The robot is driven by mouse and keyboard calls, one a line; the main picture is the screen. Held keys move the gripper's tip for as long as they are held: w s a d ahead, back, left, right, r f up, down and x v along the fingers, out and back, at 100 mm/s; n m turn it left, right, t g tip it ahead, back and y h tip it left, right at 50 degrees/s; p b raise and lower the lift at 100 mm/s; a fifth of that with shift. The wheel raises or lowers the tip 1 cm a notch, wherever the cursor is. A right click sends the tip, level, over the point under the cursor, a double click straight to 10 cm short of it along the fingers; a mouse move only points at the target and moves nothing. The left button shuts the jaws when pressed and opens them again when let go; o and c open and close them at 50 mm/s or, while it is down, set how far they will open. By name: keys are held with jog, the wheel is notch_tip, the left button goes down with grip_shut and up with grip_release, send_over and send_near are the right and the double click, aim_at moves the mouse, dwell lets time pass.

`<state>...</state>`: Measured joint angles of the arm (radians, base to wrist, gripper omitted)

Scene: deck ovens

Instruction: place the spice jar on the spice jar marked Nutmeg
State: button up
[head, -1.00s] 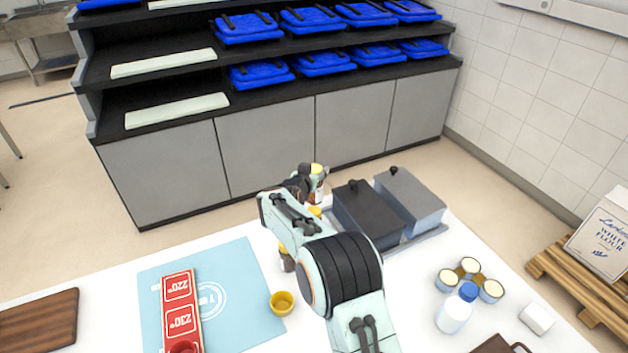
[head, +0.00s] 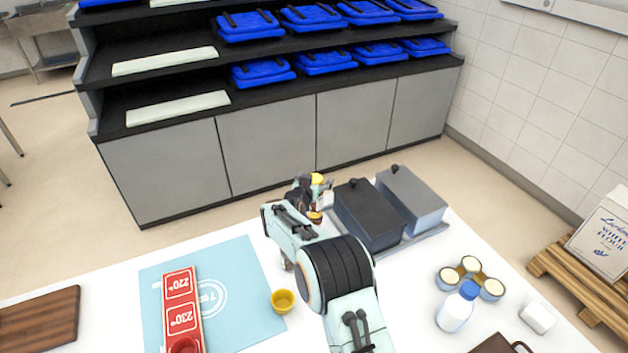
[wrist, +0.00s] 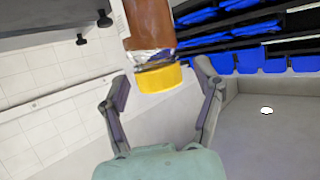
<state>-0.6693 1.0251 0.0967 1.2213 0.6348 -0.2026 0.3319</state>
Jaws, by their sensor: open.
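A spice jar with a yellow cap (head: 317,180) stands at my gripper (head: 308,190), by the far table edge left of the lidded containers. In the wrist view the jar (wrist: 148,25) appears inverted, brown below its yellow cap. The open fingers of my gripper (wrist: 164,92) are on either side of the cap, with gaps visible. An orange-brown part (head: 315,217) shows directly below the jar in the head view, perhaps a second jar; contact between them is unclear. The Nutmeg marking is not readable. Another small jar (head: 286,263) is mostly hidden behind my arm.
Dark (head: 366,212) and grey (head: 411,198) lidded containers stand close right of the gripper. A yellow cup (head: 283,301) sits by the blue mat (head: 240,268). Several cream-topped tins (head: 470,265) and a blue-capped bottle (head: 455,310) stand at right.

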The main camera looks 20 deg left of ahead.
jog(key=shift+r, duration=0.2)
jog(key=a+v, duration=0.1)
jog(key=v, duration=1.1)
jog(key=s+d+r+m+g+h, duration=0.1)
jog(key=s+d+r+g, duration=0.15)
jog(key=d, duration=0.75)
jog(key=s+d+r+m+g+h, duration=0.1)
jog(key=s+d+g, duration=0.3)
jog(key=d, duration=0.6)
jog(key=s+d+n+g, duration=0.1)
jog(key=s+d+g, duration=0.2)
jog(key=s, duration=1)
jog(key=s+d+f+n+g+y, duration=0.1)
jog(key=s+d+g, duration=0.3)
jog(key=s, duration=0.9)
jog(key=d, duration=0.2)
jog(key=shift+d+y, duration=0.25)
jog(key=shift+y, duration=0.05)
